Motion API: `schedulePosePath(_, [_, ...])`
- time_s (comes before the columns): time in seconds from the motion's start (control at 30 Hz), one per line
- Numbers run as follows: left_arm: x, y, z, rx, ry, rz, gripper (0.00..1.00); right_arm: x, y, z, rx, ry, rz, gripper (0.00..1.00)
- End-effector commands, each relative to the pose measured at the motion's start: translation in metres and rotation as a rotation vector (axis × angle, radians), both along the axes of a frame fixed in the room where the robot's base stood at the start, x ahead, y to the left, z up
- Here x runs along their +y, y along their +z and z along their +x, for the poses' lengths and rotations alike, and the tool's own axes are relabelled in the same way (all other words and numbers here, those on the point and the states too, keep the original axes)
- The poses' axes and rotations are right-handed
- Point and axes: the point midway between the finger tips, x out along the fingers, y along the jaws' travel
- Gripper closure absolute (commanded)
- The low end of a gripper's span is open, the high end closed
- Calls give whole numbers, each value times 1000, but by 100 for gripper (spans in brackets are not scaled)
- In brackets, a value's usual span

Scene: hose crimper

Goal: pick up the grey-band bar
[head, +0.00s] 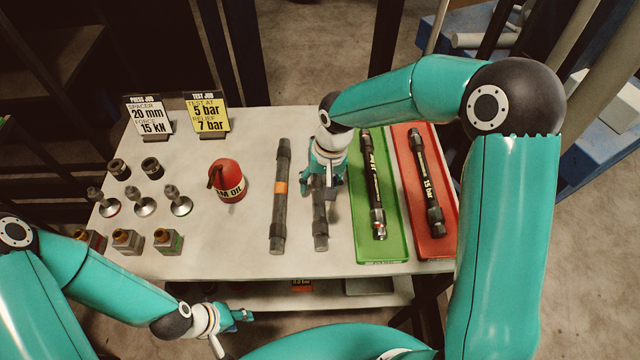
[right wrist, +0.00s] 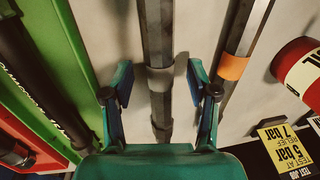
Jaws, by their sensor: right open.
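The grey-band bar (head: 320,228) lies on the white table, with its upper part hidden under my right gripper (head: 325,182) in the head view. In the right wrist view the grey-band bar (right wrist: 157,30) runs lengthwise between the two fingers of my right gripper (right wrist: 159,82), and its grey band shows between the fingertips. The fingers are apart, one on each side of the bar, with gaps on both sides. My left gripper (head: 238,316) is low at the table's front edge, away from the bar; its jaws are too small to judge.
An orange-band bar (head: 279,215) lies close on the left. A green tray (head: 362,248) and a red tray (head: 437,250), each with a hose, lie on the right. A red oil can (head: 229,178), fittings and two signs stand further left.

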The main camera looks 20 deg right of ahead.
Motion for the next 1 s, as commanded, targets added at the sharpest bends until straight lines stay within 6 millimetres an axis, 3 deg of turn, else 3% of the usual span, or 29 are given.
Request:
schedulePosePath(0.1, [0,2,0,0,0,0,60,2,-10,0,2,0,1,41])
schedulePosePath(0.33, [0,1,0,0,0,0,60,2,-12,0,0,0,0,41])
schedulePosePath(0.7, [0,1,0,0,0,0,60,2,-12,0,1,0,0,100])
schedulePosePath(1.0, [0,2,0,0,0,0,60,2,-10,1,-2,0,0,100])
